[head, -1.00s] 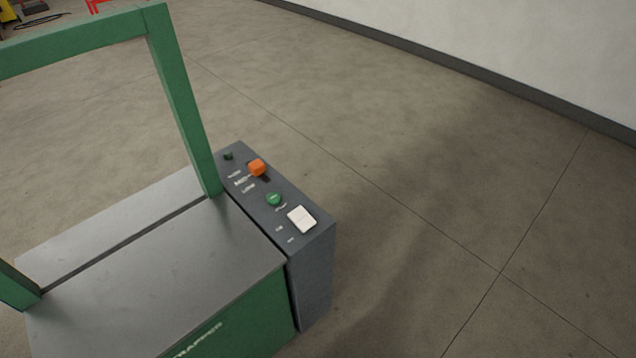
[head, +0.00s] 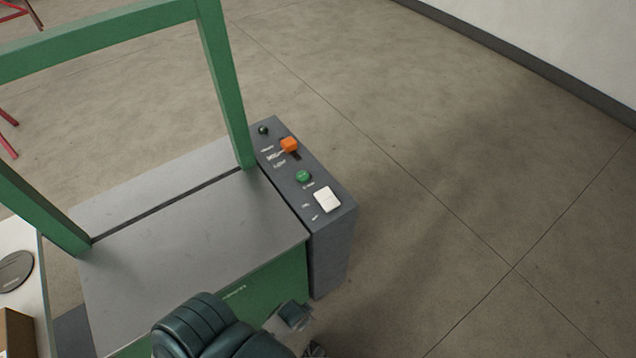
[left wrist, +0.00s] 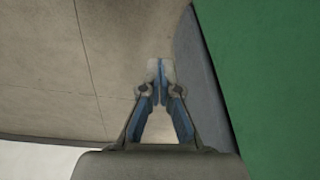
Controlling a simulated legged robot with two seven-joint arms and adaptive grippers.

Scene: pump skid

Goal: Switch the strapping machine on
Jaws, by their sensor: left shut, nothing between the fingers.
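The strapping machine has a green arch (head: 222,85), a grey top (head: 190,235) and a dark control box (head: 335,245) on its right end. On the box are a small dark knob or lamp (head: 263,130), an orange slider knob (head: 289,145), a green button (head: 303,176) and a white rocker switch (head: 327,200). My left arm enters at the bottom of the head view, below the box; its fingers are not clear there. In the left wrist view my left gripper (left wrist: 160,68) is shut and empty, beside the machine's green side (left wrist: 270,70). My right gripper is not in view.
The floor (head: 470,170) right of the machine is clear up to the white wall (head: 560,35). A white surface (head: 22,245) with a dark disc (head: 15,270) and a brown box (head: 15,335) stands at the lower left. Red frame parts (head: 15,15) show at the left.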

